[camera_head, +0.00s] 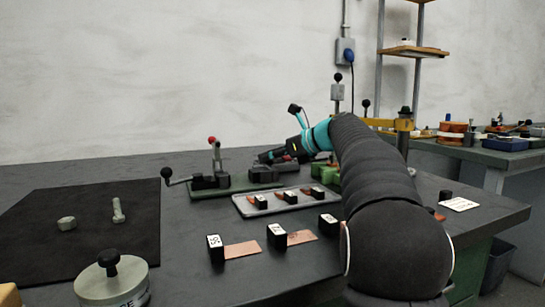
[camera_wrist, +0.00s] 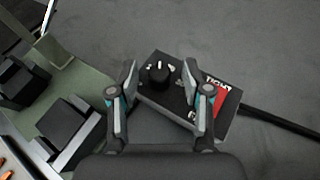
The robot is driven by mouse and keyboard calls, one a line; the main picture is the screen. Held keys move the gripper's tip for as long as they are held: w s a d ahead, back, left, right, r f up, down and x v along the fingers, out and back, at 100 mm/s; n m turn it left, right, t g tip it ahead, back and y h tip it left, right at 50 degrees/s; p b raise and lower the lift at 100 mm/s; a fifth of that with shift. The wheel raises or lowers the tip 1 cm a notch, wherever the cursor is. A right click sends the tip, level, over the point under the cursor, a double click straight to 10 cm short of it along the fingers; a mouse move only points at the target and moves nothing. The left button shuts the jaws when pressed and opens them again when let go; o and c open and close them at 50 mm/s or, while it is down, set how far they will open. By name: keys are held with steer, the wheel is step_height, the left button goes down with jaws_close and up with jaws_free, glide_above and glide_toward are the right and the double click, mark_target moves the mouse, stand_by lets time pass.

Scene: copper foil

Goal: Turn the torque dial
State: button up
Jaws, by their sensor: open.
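The torque dial is a black knob (camera_wrist: 159,73) with a pale mark, on a dark box with white print and a red label (camera_wrist: 226,100) in the wrist view. My gripper (camera_wrist: 160,68) is open, with one finger to the left of the knob and one to the right. The knob shows in the gap between them; I cannot tell whether either finger touches it. In the head view my gripper (camera_head: 268,157) is over the back of the bench, and I cannot make out the knob there.
A lever device (camera_head: 210,179) on a green base stands left of my gripper. A grey tray (camera_head: 245,207) with black blocks lies in front. A round knobbed disc (camera_head: 110,285) is near left. A cable (camera_wrist: 277,121) leaves the box; grey bench top beyond it is clear.

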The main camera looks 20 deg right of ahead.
jaws_close()
steer(key=shift+a+r+m+h+p, duration=0.1)
steer(key=shift+m+h+p, duration=0.2)
steer(key=shift+m+h, duration=0.15)
steer(key=shift+s+a+r+m+t+h+p, duration=0.15)
steer(key=shift+m+t+h+p, duration=0.55)
steer(key=shift+m+h+p, duration=0.2)
steer(key=m+h+p, duration=0.2)
steer(key=h+p, duration=0.1)
steer(key=shift+a+m+t+p, duration=0.1)
steer(key=shift+m+t+p, duration=0.2)
steer(key=shift+m+p, duration=0.1)
steer(key=shift+h+p, duration=0.35)
steer(key=shift+f+m, duration=0.25)
